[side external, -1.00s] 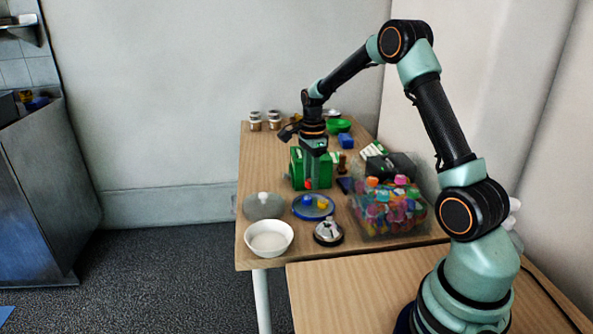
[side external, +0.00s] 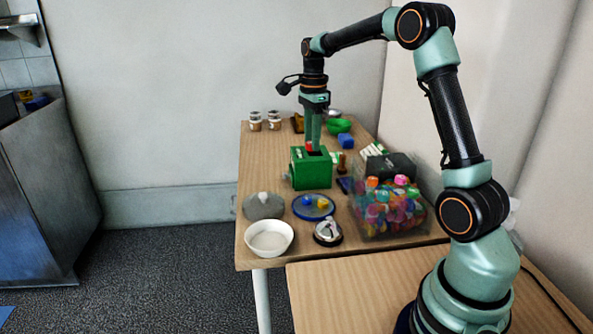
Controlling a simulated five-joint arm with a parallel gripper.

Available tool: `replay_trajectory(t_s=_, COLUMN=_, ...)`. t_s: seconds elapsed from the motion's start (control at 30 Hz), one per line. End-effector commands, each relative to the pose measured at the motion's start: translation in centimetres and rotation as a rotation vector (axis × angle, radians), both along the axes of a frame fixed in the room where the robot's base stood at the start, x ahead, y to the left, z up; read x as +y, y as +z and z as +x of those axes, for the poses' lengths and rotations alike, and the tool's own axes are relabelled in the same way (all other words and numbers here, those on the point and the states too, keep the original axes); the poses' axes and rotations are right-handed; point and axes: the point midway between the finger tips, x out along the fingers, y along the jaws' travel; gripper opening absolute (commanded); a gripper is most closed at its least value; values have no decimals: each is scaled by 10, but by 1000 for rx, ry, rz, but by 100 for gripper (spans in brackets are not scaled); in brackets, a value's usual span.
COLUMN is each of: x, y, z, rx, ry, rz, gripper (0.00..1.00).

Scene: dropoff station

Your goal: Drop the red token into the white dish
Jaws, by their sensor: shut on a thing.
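My gripper (side external: 313,144) points down and is shut on the red token (side external: 308,146). The token is small in the picture and partly hidden by the fingers; it appears in line with the top of the green box (side external: 311,172). I cannot tell how far it is above or in front of the box. The white dish (side external: 270,252) is a round, open bowl at the table's near left corner. It looks empty. My gripper is behind it and to its right, well apart.
A blue plate (side external: 327,215) holds blue and yellow pieces. A grey lid (side external: 263,207) lies behind the dish, and a round black-and-silver object (side external: 327,232) stands to its right. A clear bin (side external: 388,210) of colourful pieces stands at right. Cups (side external: 255,122) stand at the far left.

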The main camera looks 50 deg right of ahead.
Motion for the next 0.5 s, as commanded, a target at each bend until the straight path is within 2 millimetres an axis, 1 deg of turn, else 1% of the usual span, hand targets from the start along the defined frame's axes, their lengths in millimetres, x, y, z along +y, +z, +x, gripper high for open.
replay_trajectory(t_s=0.07, x=2, y=-2, z=1, rx=1, ry=1, rz=0, gripper=0)
replay_trajectory(t_s=0.17, x=14, y=-11, z=4, rx=4, ry=5, rz=2, gripper=0)
replay_trajectory(t_s=0.27, x=37, y=-30, z=10, rx=7, ry=7, rz=2, gripper=0)
replay_trajectory(t_s=0.4, x=78, y=-61, z=15, rx=7, ry=9, rz=2, gripper=0)
replay_trajectory(t_s=0.5, x=106, y=-81, z=15, rx=5, ry=8, rz=1, gripper=0)
